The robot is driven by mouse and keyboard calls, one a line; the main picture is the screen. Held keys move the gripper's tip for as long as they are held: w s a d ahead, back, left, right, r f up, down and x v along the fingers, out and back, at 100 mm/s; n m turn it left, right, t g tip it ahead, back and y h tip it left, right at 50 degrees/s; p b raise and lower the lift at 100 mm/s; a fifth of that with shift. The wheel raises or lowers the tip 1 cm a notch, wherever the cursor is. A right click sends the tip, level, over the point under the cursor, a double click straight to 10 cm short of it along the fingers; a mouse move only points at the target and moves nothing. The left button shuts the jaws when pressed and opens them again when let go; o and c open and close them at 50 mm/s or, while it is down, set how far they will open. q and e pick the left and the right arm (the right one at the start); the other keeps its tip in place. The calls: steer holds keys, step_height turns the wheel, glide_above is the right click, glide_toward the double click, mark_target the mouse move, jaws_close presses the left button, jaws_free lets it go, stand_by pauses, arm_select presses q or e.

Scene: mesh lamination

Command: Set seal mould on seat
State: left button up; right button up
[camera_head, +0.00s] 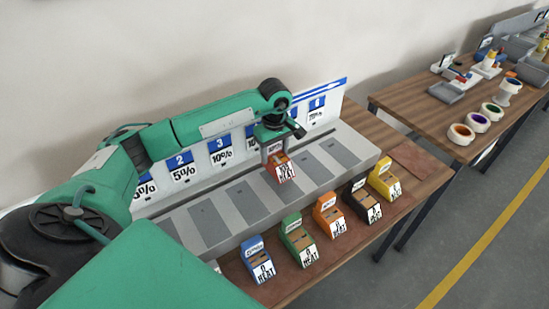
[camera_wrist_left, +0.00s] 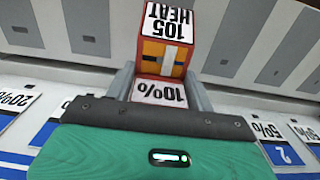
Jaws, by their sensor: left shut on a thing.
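A red seal mould (camera_head: 281,170) marked HEAT is between the fingers of my left gripper (camera_head: 274,150), above the pale grey fixture (camera_head: 232,188). In the left wrist view the mould (camera_wrist_left: 168,50) shows 105 HEAT and a 10% label, upside down, with my left gripper (camera_wrist_left: 160,92) shut on it. The fixture has a row of darker grey seats, including one right of the mould (camera_head: 312,163) and one left of it (camera_head: 245,200). I cannot tell whether the mould touches a seat. My right gripper is out of view.
Blue (camera_head: 257,260), green (camera_head: 298,240), orange (camera_head: 329,216), black (camera_head: 361,201) and yellow (camera_head: 384,180) moulds stand along the table's front. A backboard with numbered percent signs (camera_head: 222,152) stands behind the fixture. A second table (camera_head: 420,110) holds tape rolls and trays.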

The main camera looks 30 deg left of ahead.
mark_target(275, 155)
arm_select(q)
steer(key=shift+f, duration=0.45)
step_height(275, 155, down, 3)
steer(key=shift+f+p, duration=0.1)
steer(key=shift+p, duration=0.6)
steer(key=shift+f+b, duration=0.2)
steer(key=shift+b, duration=0.15)
steer(key=o, duration=1.2)
